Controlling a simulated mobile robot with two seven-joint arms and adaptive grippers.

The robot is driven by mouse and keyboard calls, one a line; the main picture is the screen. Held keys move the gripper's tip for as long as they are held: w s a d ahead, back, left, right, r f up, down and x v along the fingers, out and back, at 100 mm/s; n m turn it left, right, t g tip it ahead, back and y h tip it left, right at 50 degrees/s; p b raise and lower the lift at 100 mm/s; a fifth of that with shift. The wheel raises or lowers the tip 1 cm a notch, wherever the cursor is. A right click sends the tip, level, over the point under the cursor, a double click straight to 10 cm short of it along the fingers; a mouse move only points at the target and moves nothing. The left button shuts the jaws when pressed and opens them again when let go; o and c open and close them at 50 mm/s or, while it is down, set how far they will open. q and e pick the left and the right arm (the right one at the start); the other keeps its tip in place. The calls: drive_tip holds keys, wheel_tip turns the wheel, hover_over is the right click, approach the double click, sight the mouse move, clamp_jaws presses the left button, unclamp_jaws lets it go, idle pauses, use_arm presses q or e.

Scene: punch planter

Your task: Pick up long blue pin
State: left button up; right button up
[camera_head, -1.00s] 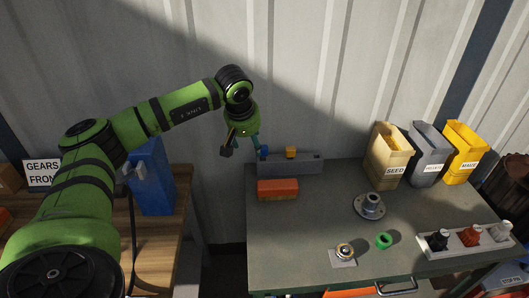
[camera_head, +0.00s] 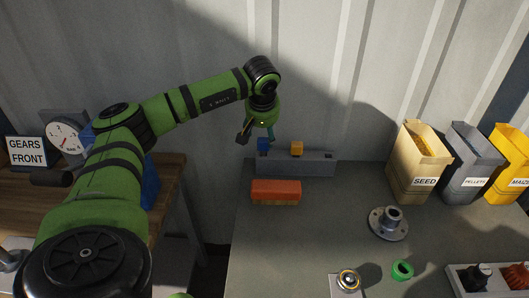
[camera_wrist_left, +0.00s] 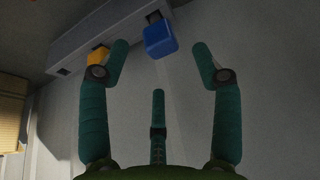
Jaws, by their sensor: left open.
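The blue pin (camera_head: 263,145) stands in the long grey block (camera_head: 318,168) at the back of the table, left of a shorter-looking yellow pin (camera_head: 297,149). My left gripper (camera_head: 257,132) is open and empty, just above the blue pin. In the left wrist view the blue pin's head (camera_wrist_left: 160,40) lies beyond the open fingertips (camera_wrist_left: 160,60), with nothing between the fingers. The yellow pin (camera_wrist_left: 98,54) is partly hidden behind the left finger there. The part of the blue pin inside the block is hidden. My right gripper is in neither view.
An orange-red block (camera_head: 276,191) lies in front of the grey block. A grey flanged part (camera_head: 389,222), a green ring (camera_head: 402,270) and labelled bins (camera_head: 418,160) are to the right. The corrugated wall stands close behind.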

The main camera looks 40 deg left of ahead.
sight(263, 140)
use_arm(q)
drive_tip(key=shift+x, duration=0.85)
drive_tip(key=x, duration=0.3)
drive_tip(key=shift+w+a+f+p, duration=0.1)
drive_tip(key=shift+a+f+p, duration=0.05)
drive_tip(key=shift+f+p, duration=0.2)
drive_tip(key=shift+w+a+f, duration=0.1)
drive_tip(key=shift+w+f, duration=0.05)
drive_tip(key=shift+f, duration=0.25)
drive_tip(key=shift+c, duration=0.4)
drive_tip(key=c, duration=1.1)
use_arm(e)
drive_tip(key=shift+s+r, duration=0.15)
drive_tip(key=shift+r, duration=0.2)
